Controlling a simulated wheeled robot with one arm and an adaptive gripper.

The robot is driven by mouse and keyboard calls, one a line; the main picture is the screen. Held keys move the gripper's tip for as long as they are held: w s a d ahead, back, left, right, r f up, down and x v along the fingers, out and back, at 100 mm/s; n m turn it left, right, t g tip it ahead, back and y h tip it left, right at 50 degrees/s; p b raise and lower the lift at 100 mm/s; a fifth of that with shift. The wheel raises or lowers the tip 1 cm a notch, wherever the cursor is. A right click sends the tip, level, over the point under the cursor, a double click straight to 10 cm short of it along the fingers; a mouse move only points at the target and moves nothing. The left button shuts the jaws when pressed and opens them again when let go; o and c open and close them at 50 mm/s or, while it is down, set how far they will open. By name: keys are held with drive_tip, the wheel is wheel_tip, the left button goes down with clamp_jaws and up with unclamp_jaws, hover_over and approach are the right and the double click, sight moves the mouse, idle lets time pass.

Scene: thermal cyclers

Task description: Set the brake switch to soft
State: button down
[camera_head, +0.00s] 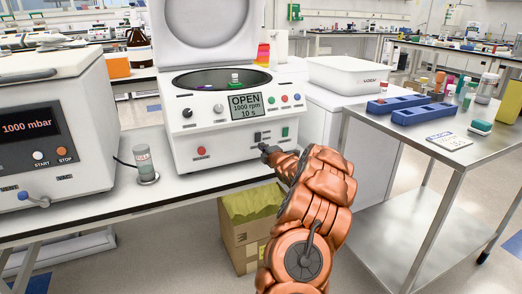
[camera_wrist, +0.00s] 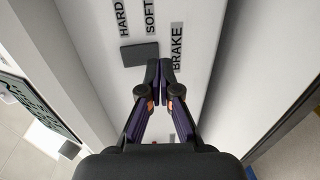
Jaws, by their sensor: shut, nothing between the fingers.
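A white centrifuge (camera_head: 226,132) with its lid up and a screen (camera_head: 245,105) reading OPEN, 1000 rpm, 10 s stands on the bench. In the wrist view, the dark brake switch (camera_wrist: 137,54) is on the white front panel, near the labels HARD (camera_wrist: 122,17), SOFT (camera_wrist: 151,16) and BRAKE (camera_wrist: 177,46). My gripper (camera_wrist: 160,70) is shut and empty, its tips just beside the switch. I cannot tell whether they touch it, or which way the switch is set. In the head view, my gripper (camera_head: 266,149) is at the lower right of the front panel.
A red button (camera_head: 201,151) and a green switch (camera_head: 285,132) are on the same panel. A cardboard box (camera_head: 244,238) stands below. A metal table (camera_head: 420,166) with blue racks (camera_head: 424,112) is on the right.

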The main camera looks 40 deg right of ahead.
drive_tip(key=f+v, duration=0.2)
drive_tip(key=v, duration=0.9)
drive_tip(key=shift+f, duration=0.2)
drive_tip(key=shift+s, duration=0.15)
drive_tip(key=s+a+r+m+g+y+p, duration=0.1)
drive_tip(key=a+r+m+g+p, duration=0.15)
drive_tip(key=a+r+p, duration=0.45)
drive_tip(key=a+r+m+g+y+p, duration=0.1)
drive_tip(key=a+r+g+y+p, duration=0.2)
drive_tip(key=a, duration=0.9)
drive_tip(key=s+a+r+m+g+p, duration=0.1)
drive_tip(key=a+r+m+g+p, duration=0.15)
drive_tip(key=a+r+p, duration=0.5)
drive_tip(key=s+a+r+m+g+p, duration=0.2)
drive_tip(key=s+a, duration=0.5)
drive_tip(key=s, duration=0.4)
drive_tip(key=s+a+r+m+g+y+p, duration=0.1)
drive_tip(key=s+a+r+m+g+p, duration=0.2)
drive_tip(key=s+a+r+p, duration=0.3)
drive_tip(key=s+a+r+m+g+y+p, duration=0.1)
drive_tip(key=s+a+r+m+g+p, duration=0.2)
drive_tip(key=s+a, duration=0.7)
drive_tip(key=s+r+g+p, duration=0.1)
drive_tip(key=s, duration=0.6)
drive_tip(key=shift+a+r+g+p, duration=0.15)
drive_tip(key=shift+r+g+p, duration=0.15)
drive_tip(key=shift+r+p, duration=0.1)
drive_tip(key=shift+s, duration=0.1)
